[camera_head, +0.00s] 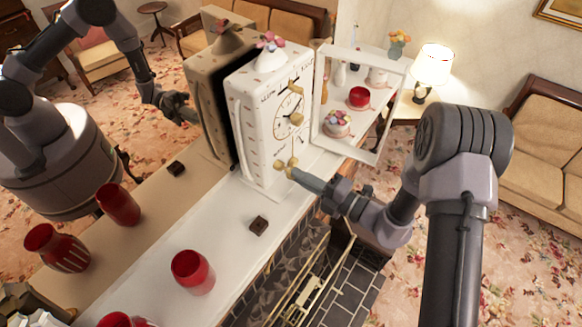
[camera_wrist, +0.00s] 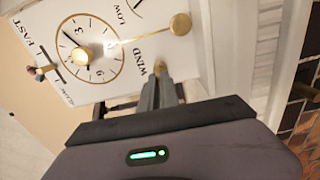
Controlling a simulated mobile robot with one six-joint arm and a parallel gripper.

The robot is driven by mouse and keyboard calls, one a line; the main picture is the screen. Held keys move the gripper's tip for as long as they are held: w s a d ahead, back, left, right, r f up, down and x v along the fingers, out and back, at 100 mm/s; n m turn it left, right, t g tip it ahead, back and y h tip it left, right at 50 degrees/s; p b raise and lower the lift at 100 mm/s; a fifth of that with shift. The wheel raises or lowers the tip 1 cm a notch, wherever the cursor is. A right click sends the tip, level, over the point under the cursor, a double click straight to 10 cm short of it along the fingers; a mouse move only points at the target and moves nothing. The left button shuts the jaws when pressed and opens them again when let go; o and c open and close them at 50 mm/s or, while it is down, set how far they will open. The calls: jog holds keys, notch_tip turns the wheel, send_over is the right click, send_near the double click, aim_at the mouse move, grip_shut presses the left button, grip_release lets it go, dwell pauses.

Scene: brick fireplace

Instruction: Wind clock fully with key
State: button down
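The white clock (camera_head: 262,120) stands upright on the mantel with its framed glass door (camera_head: 318,100) swung open to the right. My gripper (camera_head: 290,172) is at the lower part of the clock face. In the wrist view its fingers (camera_wrist: 160,92) are close together around a small gold piece, apparently the key (camera_wrist: 160,69), beside the word WIND. The fingers hide most of the key. A gold disc (camera_wrist: 180,23) on a thin rod is beside it.
A mirror behind the mantel (camera_head: 225,232) reflects the clock and my arm. A small dark box (camera_head: 258,226) and red vases (camera_head: 192,271) stand on the mantel to the left. A red cup (camera_head: 359,97) and a flowered pot (camera_head: 337,123) show through the door frame.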

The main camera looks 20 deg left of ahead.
jog(key=m+p, duration=0.2)
jog(key=shift+r+m, duration=0.15)
jog(key=shift+m, duration=0.15)
jog(key=shift+f+m+p, duration=0.2)
jog(key=shift+m+p, duration=0.4)
jog(key=shift+m, duration=0.4)
jog(key=shift+r+m+p, duration=0.2)
jog(key=shift+m+p, duration=0.45)
jog(key=shift+m, duration=0.15)
jog(key=shift+m+p, duration=0.55)
jog(key=shift+m, duration=0.65)
jog(key=shift+f+m, duration=0.2)
jog(key=shift+m, duration=0.1)
